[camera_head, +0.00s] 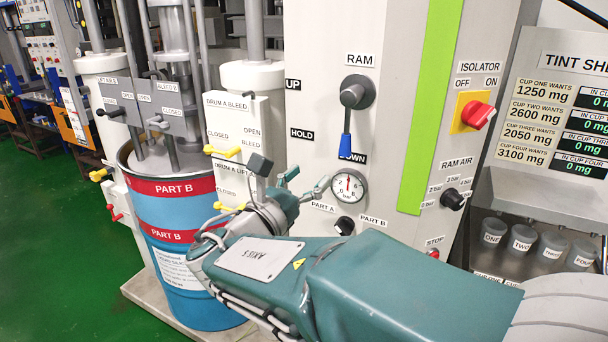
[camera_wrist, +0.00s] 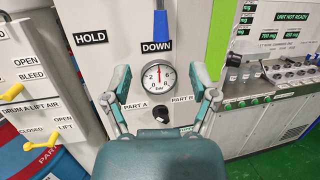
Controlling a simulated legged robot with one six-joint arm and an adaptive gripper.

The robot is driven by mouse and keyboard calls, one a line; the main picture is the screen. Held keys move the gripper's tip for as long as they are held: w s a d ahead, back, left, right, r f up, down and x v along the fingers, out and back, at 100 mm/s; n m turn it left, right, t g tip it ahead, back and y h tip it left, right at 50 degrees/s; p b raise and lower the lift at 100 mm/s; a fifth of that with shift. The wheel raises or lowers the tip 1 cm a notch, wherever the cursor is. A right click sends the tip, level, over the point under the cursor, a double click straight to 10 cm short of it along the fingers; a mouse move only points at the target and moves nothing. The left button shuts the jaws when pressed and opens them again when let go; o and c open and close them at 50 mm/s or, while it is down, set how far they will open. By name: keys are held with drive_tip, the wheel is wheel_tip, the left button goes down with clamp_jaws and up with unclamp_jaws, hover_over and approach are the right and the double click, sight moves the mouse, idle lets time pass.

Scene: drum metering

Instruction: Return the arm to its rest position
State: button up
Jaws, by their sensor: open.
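My gripper (camera_head: 303,182) is open and empty in front of the machine's pale panel, with my arm stretched out from the lower right. In the wrist view my gripper (camera_wrist: 162,84) has its two fingers spread on either side of the pressure gauge (camera_wrist: 158,76), with nothing between them. The RAM lever (camera_head: 353,100) stands just above, its blue handle pointing down at the DOWN label. The blue handle (camera_wrist: 162,30) also shows above the fingers in the wrist view. I cannot tell whether the fingers touch the panel.
Yellow bleed valve handles (camera_head: 222,151) stick out left of my gripper. A blue and red PART B drum (camera_head: 180,215) stands at left. The red isolator switch (camera_head: 478,114) and several labelled cups (camera_head: 522,238) are at right. Green floor at far left is open.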

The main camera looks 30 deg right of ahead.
drive_tip(key=s+d+f+m+g+y, duration=0.4)
drive_tip(key=s+f+m+g+y, duration=0.25)
drive_tip(key=s+f+m, duration=0.4)
drive_tip(key=s+a+f+m+t+y, duration=0.1)
drive_tip(key=s+a+f+m+y, duration=0.1)
drive_tip(key=a+m+y, duration=0.3)
drive_tip(key=s+a+f+m+t+y, duration=0.2)
drive_tip(key=s+a+f+m+y, duration=0.1)
drive_tip(key=a+m+y, duration=0.3)
drive_tip(key=shift+a+m, duration=0.25)
drive_tip(key=shift+m, duration=0.8)
